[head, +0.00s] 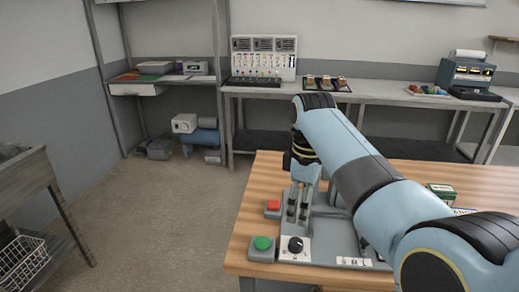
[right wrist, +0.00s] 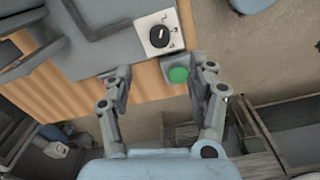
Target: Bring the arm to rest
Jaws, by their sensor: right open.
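My right arm (head: 345,150) reaches in from the right and bends down over a grey control station (head: 325,225) on the wooden table. My right gripper (head: 298,205) points down, open and empty. It hangs close to the station's left part; the exact gap is hard to judge. In the right wrist view the open fingers (right wrist: 165,80) stand apart, with a green button (right wrist: 178,74) showing between them. A black knob on a white plate (head: 296,244) sits right of the green button (head: 262,243) in the head view. A red button (head: 273,205) lies behind. My left gripper is out of view.
The wooden table top (head: 247,228) is bare along its left edge. A green box (head: 441,193) stands on the right, partly behind my arm. A back bench (head: 385,95) holds a switch panel (head: 264,60). Open floor (head: 165,205) lies left of the table.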

